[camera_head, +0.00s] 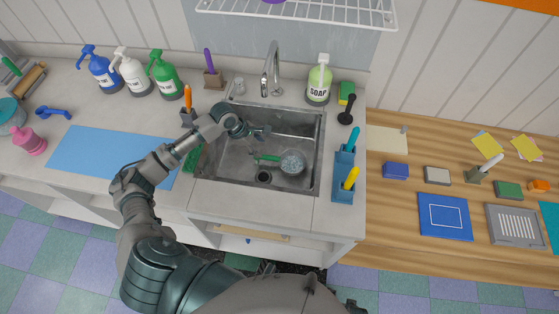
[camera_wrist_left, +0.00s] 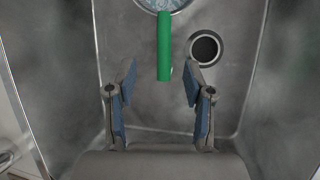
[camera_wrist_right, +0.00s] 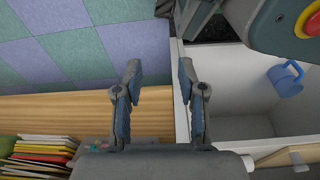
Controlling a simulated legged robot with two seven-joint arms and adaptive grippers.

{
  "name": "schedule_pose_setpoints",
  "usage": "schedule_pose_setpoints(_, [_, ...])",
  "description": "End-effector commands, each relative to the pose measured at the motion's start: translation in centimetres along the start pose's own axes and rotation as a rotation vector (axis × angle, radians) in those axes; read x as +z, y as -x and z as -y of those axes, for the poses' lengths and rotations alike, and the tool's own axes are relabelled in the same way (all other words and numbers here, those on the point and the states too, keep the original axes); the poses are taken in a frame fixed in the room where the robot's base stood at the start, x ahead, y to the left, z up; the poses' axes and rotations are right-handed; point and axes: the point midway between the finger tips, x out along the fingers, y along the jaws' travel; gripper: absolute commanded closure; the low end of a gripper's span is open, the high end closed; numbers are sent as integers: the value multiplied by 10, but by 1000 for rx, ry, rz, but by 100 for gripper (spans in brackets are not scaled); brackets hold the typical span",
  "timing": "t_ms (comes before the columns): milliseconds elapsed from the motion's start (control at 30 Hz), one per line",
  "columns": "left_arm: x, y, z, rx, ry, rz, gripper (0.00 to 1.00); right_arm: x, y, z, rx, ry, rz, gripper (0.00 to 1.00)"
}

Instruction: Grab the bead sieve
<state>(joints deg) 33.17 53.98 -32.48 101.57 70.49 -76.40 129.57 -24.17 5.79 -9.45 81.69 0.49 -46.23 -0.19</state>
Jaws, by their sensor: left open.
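The bead sieve lies in the sink basin, its round pale mesh head (camera_head: 292,162) to the right and its green handle (camera_head: 266,157) pointing left. In the left wrist view, the green handle (camera_wrist_left: 164,45) runs toward me and its near end shows between the open fingertips; the head is cut off at the top. My left gripper (camera_head: 261,132) is open and empty over the sink, just behind the handle in the head view. I cannot tell its height above the handle. My right gripper (camera_wrist_right: 160,70) is open and empty, away from the sink, with floor and cabinet below it.
The sink (camera_head: 233,160) has a drain (camera_head: 263,177) near the handle and a faucet (camera_head: 272,70) behind. A soap bottle (camera_head: 319,80) and a blue holder (camera_head: 344,172) stand right of it. A blue mat (camera_head: 100,150) lies left. Sink walls surround the sieve.

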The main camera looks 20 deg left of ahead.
Motion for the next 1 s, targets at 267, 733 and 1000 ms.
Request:
schedule_pose_setpoints(267, [-2, -52, 0, 0, 2, 2, 48, -20, 20, 0, 4, -3, -11, 60])
schedule_pose_setpoints(733, [5, -107, 5, 0, 1, 1, 48, -42, 50, -1, 5, -7, -25, 60])
schedule_pose_setpoints(1000, [6, -110, 5, 1, 0, 0, 48, -43, 55, -2, 5, -8, -25, 60])
